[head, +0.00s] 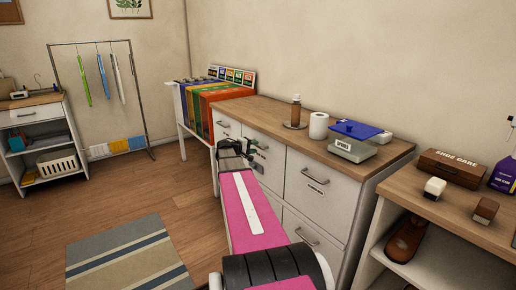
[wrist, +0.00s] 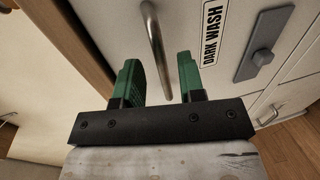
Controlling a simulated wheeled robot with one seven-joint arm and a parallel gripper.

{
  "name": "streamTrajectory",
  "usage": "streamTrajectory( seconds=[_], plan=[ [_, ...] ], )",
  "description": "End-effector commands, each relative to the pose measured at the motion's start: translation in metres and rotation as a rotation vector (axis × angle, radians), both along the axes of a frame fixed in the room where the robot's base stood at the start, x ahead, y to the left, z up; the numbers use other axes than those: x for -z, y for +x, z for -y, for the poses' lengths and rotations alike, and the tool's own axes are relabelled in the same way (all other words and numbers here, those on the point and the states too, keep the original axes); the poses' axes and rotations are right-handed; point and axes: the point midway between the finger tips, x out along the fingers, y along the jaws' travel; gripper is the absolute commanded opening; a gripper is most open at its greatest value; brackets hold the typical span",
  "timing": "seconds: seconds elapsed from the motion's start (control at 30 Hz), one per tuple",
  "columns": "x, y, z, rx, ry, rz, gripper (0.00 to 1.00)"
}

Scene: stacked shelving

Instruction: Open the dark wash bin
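The dark wash bin has a white front (wrist: 185,18) with a "DARK WASH" label (wrist: 213,32) in the wrist view. Its curved metal handle (wrist: 156,48) shows between the two green fingers of my gripper (wrist: 158,62). The fingers are apart, with a visible gap on each side of the handle; I cannot tell how deep it sits between them. In the head view my gripper (head: 243,151) is at the front of the white cabinet (head: 306,184), covering part of an upper front. The labels there are too small to read surely.
A grey fitting (wrist: 263,56) sits right of the label. Coloured bins (head: 222,98) stand behind. Open floor and a striped rug (head: 125,258) lie left.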

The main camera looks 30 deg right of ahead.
Motion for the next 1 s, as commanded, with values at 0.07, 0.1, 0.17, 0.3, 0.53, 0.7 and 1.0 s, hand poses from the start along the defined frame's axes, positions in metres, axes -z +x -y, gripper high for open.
streamTrajectory(
  seconds=[0.07,0.1,0.17,0.3,0.53,0.7,1.0],
  plan=[
    [0.003,0.002,0.012,0.001,0.0,0.0,0.36],
    [0.003,0.002,0.016,0.001,0.0,0.0,0.36],
    [0.005,0.002,0.022,0.001,0.0,0.0,0.36],
    [0.006,0.003,0.028,0.0,0.0,0.0,0.36],
    [0.007,0.002,0.03,-0.001,0.001,0.0,0.36],
    [0.006,0.002,0.029,0.0,0.001,0.0,0.04],
    [0.007,0.002,0.026,-0.001,0.001,0.0,0.0]
  ],
)
